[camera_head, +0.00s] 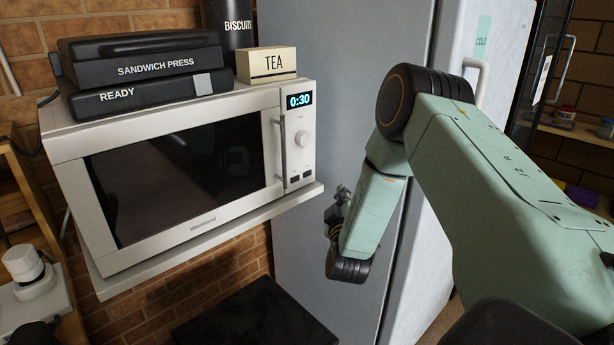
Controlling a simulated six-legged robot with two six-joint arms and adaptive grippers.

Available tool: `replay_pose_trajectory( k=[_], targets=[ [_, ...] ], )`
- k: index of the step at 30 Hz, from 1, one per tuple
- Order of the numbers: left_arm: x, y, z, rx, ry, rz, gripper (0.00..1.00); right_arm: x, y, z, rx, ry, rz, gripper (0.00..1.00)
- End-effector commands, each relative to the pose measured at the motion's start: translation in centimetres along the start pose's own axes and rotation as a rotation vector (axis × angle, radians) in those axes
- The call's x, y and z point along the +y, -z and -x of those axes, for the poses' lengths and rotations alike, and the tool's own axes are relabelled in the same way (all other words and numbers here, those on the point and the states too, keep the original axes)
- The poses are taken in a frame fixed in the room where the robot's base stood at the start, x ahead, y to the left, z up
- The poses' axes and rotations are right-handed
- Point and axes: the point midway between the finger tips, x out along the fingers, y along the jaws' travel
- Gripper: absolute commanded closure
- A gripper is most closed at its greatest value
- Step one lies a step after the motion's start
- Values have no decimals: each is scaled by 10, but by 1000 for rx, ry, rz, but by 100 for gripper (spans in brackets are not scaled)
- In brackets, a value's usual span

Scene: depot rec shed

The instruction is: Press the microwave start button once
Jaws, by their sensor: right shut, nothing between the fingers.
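The white microwave (190,218) stands on a wall shelf at the left, its dark-windowed door shut. Its control strip at the right end has a lit display (299,100) reading 0:30, a round knob (302,139) and small dark buttons (301,177) below the knob. The labels on the buttons are too small to read. My right gripper (342,193) is small and dark, partly hidden by my own wrist. It is shut and empty, to the right of the control strip and apart from it, in front of the grey cabinet. My left gripper is not in view.
A black sandwich press (150,68), a tea box (267,64) and a dark biscuit canister (237,35) stand on the microwave. The vertical door handle (282,150) is beside the controls. The shelf edge (210,235) juts out below. A tall grey cabinet (345,60) stands behind my arm.

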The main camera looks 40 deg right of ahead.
Motion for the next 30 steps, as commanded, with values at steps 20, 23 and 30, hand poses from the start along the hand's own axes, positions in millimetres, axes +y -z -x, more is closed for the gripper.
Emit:
replay_pose_trajectory(
  k=[20,23,30],
  targets=[
    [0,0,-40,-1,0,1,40,-25,21,-29,3,-1,-2,100],
    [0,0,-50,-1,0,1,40,-32,27,-36,3,-1,-2,100],
    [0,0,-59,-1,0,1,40,-42,41,-53,2,0,0,100]
  ],
)
